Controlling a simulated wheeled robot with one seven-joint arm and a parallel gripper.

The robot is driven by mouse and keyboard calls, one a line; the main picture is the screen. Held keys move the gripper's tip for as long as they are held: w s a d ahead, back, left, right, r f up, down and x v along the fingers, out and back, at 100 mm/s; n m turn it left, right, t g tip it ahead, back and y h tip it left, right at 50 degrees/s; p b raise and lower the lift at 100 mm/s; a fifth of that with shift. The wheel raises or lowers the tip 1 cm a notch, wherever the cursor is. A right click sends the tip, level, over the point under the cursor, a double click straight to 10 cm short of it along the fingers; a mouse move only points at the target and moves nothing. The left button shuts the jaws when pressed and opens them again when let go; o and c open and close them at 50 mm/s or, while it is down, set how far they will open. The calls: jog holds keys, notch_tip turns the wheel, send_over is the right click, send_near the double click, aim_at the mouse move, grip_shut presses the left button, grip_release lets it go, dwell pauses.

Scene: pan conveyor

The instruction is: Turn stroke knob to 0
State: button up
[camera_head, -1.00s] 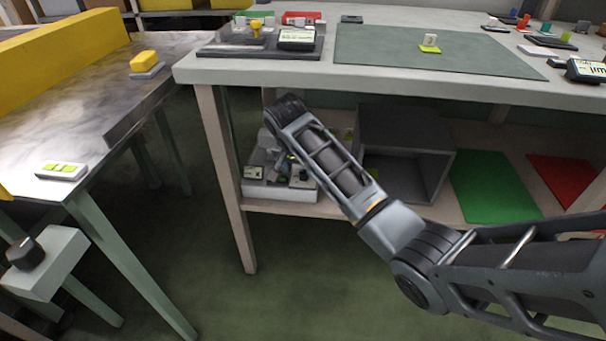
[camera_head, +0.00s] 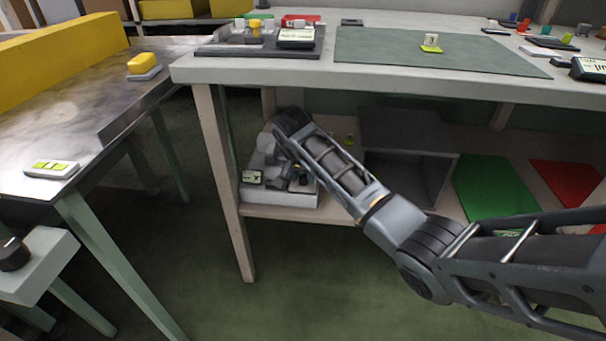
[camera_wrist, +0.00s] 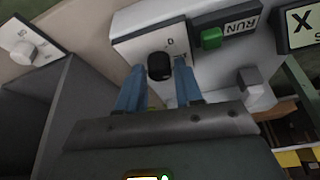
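In the wrist view, a black knob (camera_wrist: 160,66) sits on a white plate with a "0" printed near it. My gripper (camera_wrist: 160,72) has its two blue fingers on either side of this knob, with small gaps visible; contact is not clear. The fingers are apart. The knob's pointer mark cannot be made out, nor can a "stroke" label. In the head view, the small grey-white machine (camera_head: 280,195) stands on the lower shelf at the end of my arm, which partly hides it; my gripper cannot be made out there.
Beside the knob are a green button (camera_wrist: 211,38), a RUN label (camera_wrist: 242,27) and an X sign (camera_wrist: 303,25). A white knob (camera_wrist: 24,50) is at upper left. An open grey box (camera_head: 410,150) stands right of the machine. Another black knob (camera_head: 14,254) is at far left.

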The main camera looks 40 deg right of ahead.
grip_shut()
jog(key=shift+r+n+p, duration=0.1)
jog(key=shift+n+p, duration=0.2)
jog(key=shift+p, duration=0.3)
jog(key=p, duration=0.1)
jog(key=n+p, duration=0.1)
jog(key=shift+s+r+n+t+y+p, duration=0.15)
jog(key=shift+n+t+y+p, duration=0.15)
jog(key=shift+p, duration=0.1)
jog(key=n+p, duration=0.2)
jog(key=p, duration=0.1)
jog(key=shift+n+t+y, duration=0.3)
jog(key=shift+t+y, duration=0.1)
jog(key=n+p, duration=0.2)
jog(key=shift+d+n+y, duration=0.1)
jog(key=shift+n+y, duration=0.2)
jog(key=shift+y, duration=0.1)
jog(key=shift+d+f+n+t+y+p, duration=0.1)
jog(key=shift+f+n+t+y+p, duration=0.2)
jog(key=shift+n, duration=0.5)
jog(key=shift+r+n+t+y+p, duration=0.1)
jog(key=shift+n+y+p, duration=0.25)
jog(key=shift+n, duration=0.45)
